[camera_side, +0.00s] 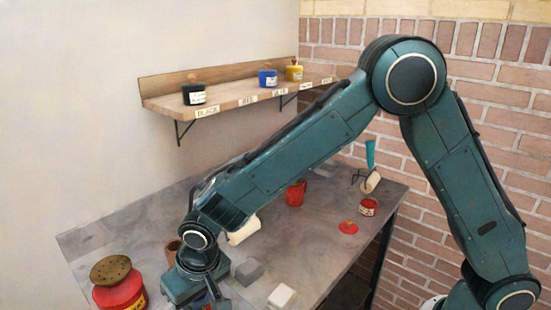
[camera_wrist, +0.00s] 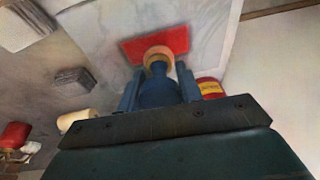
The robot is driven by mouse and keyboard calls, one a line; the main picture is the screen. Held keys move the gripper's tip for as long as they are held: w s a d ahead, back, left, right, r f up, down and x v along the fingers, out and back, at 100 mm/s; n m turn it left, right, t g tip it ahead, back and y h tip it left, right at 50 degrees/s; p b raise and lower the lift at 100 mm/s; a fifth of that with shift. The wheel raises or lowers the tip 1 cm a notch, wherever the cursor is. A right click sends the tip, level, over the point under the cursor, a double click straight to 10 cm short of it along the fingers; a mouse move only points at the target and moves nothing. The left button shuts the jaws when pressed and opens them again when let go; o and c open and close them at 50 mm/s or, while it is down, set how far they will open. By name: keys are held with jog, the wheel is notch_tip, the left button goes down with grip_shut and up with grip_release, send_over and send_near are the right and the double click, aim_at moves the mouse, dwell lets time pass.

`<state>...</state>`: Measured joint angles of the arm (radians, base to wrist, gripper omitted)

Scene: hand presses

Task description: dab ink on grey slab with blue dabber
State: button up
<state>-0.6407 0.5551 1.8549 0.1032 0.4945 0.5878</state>
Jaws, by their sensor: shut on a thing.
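My gripper (camera_wrist: 158,76) is shut on the blue dabber (camera_wrist: 158,94) in the wrist view, one finger on each side of it. The dabber's rounded cream head points away from my wrist, overlapping a red rectangle (camera_wrist: 178,41). I cannot tell whether the head touches it. The red rectangle lies on a pale grey flat surface (camera_wrist: 205,35); whether this is the grey slab is unclear. In the side view my gripper (camera_side: 208,300) is low at the bottom edge, and the dabber is mostly hidden. A small grey block (camera_side: 248,271) sits to its right, also in the wrist view (camera_wrist: 72,80).
A white block (camera_side: 282,296) and a cream roll (camera_side: 246,231) lie nearby. A red tin with a brown top (camera_side: 120,284) stands left. A red can (camera_side: 295,194), red ink patch (camera_side: 348,227) and red jar (camera_side: 368,207) are farther back. Ink jars line the wall shelf (camera_side: 230,97).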

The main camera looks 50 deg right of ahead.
jog(key=shift+r, duration=2.45)
